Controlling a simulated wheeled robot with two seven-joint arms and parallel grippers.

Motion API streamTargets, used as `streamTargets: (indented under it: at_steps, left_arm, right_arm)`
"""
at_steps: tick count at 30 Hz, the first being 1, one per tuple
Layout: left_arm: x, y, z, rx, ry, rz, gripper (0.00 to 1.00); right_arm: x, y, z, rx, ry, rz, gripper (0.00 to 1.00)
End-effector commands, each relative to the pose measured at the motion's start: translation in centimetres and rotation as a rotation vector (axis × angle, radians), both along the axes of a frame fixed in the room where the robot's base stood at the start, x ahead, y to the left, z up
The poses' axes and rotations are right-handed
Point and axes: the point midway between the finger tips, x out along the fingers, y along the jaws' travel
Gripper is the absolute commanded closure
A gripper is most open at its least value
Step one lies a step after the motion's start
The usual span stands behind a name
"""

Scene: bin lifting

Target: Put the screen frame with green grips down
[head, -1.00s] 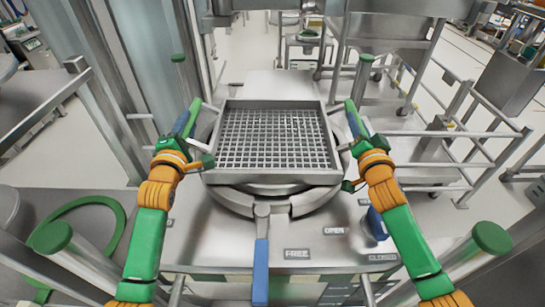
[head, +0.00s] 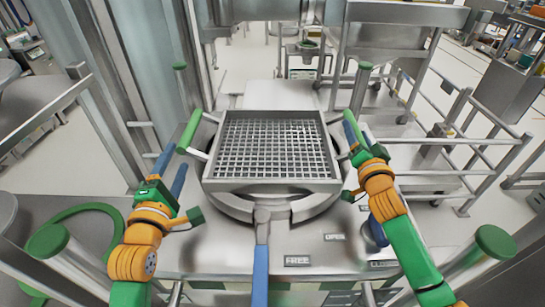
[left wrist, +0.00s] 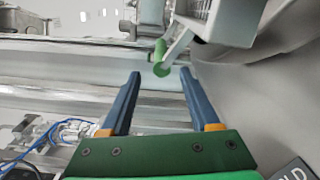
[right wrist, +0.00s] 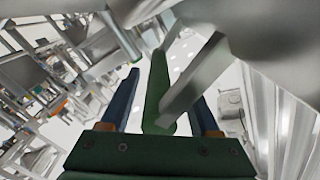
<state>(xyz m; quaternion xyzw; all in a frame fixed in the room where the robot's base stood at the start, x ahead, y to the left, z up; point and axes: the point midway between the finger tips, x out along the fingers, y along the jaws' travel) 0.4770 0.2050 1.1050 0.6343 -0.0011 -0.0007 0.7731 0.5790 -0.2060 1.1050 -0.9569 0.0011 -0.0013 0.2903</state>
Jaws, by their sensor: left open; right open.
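The screen frame (head: 272,187) is a square metal frame with a mesh floor, resting on the round metal ring of the machine in the head view. Its left green grip (head: 190,131) stands clear of my left gripper (head: 168,170), which is open and empty, below and left of it. The left wrist view shows that grip (left wrist: 161,58) beyond the open blue fingers (left wrist: 160,88). Its right green grip (head: 353,128) is beside my right gripper (head: 357,138). In the right wrist view the right grip (right wrist: 157,90) lies between the open blue fingers (right wrist: 160,98).
A blue-handled lever (head: 261,270) is at the front of the machine top, near a FREE label (head: 297,261). Green-topped posts (head: 48,241) (head: 492,242) stand at the front left and right. Metal rails (head: 470,130) run along the right side.

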Motion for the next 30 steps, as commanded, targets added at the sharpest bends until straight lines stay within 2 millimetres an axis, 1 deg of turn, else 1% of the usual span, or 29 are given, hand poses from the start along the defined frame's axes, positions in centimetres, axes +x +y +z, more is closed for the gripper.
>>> streamTargets:
  at_steps: [1, 3, 5, 8, 11, 15, 18, 21, 24, 30]
  left_arm:
    - [-0.8, 0.0, -0.1, -0.002, 0.002, 0.000, 0.38]
    - [-1.5, 0.0, 0.0, 0.000, 0.001, 0.000, 0.38]
    - [-1.8, 0.0, 0.0, 0.000, 0.000, 0.000, 0.38]
    - [-1.9, 0.0, 0.0, 0.000, 0.000, 0.000, 0.38]
    - [-1.9, 0.0, 0.0, 0.000, -0.001, 0.000, 0.38]
    - [-1.9, 0.0, 0.0, 0.000, -0.001, 0.000, 0.38]
    - [-1.9, 0.0, 0.0, 0.000, -0.001, 0.000, 0.38]
    - [-1.9, 0.0, 0.0, 0.000, -0.001, -0.001, 0.38]
    - [-1.9, 0.0, 0.0, 0.000, -0.001, -0.001, 0.38]
    - [-1.9, 0.0, 0.0, 0.000, -0.001, -0.001, 0.38]
  right_arm:
    - [0.0, 0.0, 0.0, 0.000, 0.000, 0.000, 0.37]
    - [0.0, 0.0, 0.0, 0.000, 0.000, 0.000, 0.37]
    - [-0.2, 0.0, 0.0, 0.000, 0.000, 0.000, 0.37]
    - [-1.4, 0.0, -0.1, 0.000, 0.001, 0.001, 0.37]
    - [-3.9, 0.1, -0.1, 0.001, 0.001, 0.002, 0.37]
    - [-7.8, 0.0, -0.1, 0.002, 0.002, 0.000, 0.37]
    - [-10.1, 0.0, -0.1, 0.001, 0.002, 0.000, 0.37]
    - [-11.5, 0.0, -0.1, 0.001, 0.001, 0.000, 0.37]
    - [-12.1, 0.0, 0.0, 0.000, -0.001, -0.001, 0.37]
    - [-12.2, 0.0, 0.1, 0.000, -0.002, 0.000, 0.37]
